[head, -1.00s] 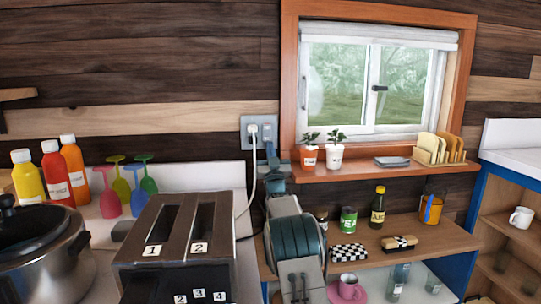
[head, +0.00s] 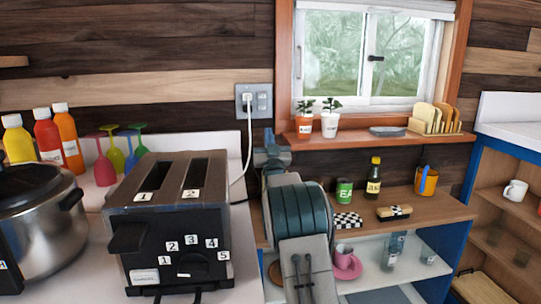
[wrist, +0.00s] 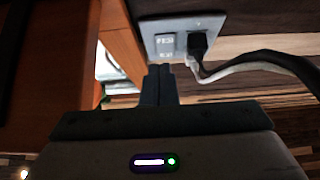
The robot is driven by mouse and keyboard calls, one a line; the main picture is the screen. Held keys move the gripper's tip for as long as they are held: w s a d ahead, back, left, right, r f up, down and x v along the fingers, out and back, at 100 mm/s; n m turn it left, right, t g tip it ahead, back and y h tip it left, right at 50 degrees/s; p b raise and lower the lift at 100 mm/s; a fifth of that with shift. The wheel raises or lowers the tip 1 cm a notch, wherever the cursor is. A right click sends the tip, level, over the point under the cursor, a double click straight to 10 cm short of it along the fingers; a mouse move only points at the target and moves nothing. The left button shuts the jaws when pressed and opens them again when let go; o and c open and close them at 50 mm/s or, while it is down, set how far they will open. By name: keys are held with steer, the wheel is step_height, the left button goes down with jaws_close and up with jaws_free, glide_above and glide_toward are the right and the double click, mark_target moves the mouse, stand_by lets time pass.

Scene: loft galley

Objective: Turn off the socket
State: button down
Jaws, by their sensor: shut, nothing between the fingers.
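The socket (head: 253,100) is a grey wall plate left of the window, with a plug and white cord on its left side. Its switches (head: 262,101) are on the right side; I cannot tell their on or off position. In the wrist view the plate (wrist: 180,33) shows with the switches (wrist: 165,45) on the left and a dark plug (wrist: 198,45) on the right. My gripper (head: 268,134) is below and slightly right of the plate, apart from it in the head view. In the wrist view my gripper (wrist: 160,70) has its fingers shut and empty, pointing toward the wall.
A toaster (head: 170,225), a pot (head: 45,240), bottles (head: 68,135) and coloured glasses (head: 103,170) stand on the counter at left. The window sill (head: 375,146) with potted plants is right of the socket. A shelf (head: 440,208) with jars is below it.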

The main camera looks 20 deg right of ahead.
steer(key=v, duration=0.3)
steer(key=f+v, duration=0.1)
steer(key=shift+f, duration=0.2)
stand_by(0.4)
